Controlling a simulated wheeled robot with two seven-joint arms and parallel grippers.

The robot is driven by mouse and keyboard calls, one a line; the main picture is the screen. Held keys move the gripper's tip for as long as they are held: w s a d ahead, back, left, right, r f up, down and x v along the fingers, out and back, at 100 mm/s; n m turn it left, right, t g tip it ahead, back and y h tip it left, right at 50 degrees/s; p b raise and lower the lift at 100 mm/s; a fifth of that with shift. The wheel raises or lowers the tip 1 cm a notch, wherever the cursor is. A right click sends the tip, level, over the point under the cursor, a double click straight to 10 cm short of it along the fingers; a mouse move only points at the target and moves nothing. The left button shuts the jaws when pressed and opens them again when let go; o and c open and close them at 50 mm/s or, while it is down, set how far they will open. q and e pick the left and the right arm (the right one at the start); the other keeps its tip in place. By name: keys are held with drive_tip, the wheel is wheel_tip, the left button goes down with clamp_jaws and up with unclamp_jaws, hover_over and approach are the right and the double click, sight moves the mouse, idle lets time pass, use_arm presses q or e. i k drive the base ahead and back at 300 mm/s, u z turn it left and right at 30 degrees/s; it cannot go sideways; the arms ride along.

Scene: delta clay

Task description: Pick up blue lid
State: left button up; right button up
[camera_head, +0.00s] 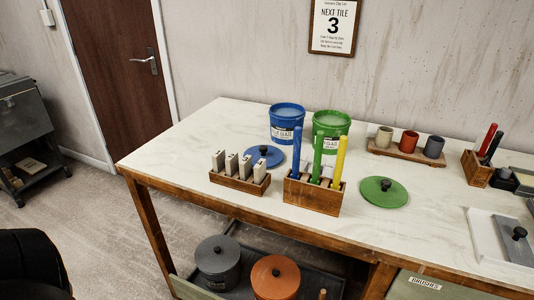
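The blue lid (272,161) lies flat on the white-topped table (180,145), with its dark round knob upward. It is in front of and to the left of the blue glaze bucket (287,117). A small wooden rack (240,187) with several pale tiles stands in front of it and to the left, close to its front edge. The blue tool in the wooden tool holder (312,198) rises just to its right. Neither of my grippers is in view.
A green bucket (332,121) stands beside the blue one, and a green lid (384,192) lies to the right. Cups on a wooden stand (410,151) are at the back right. The table's left end is clear. Lidded pots sit on a shelf below.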

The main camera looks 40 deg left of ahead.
sight(274, 156)
drive_tip(key=z, duration=2.9)
drive_tip(key=k, duration=1.85)
drive_tip(key=u, duration=1.3)
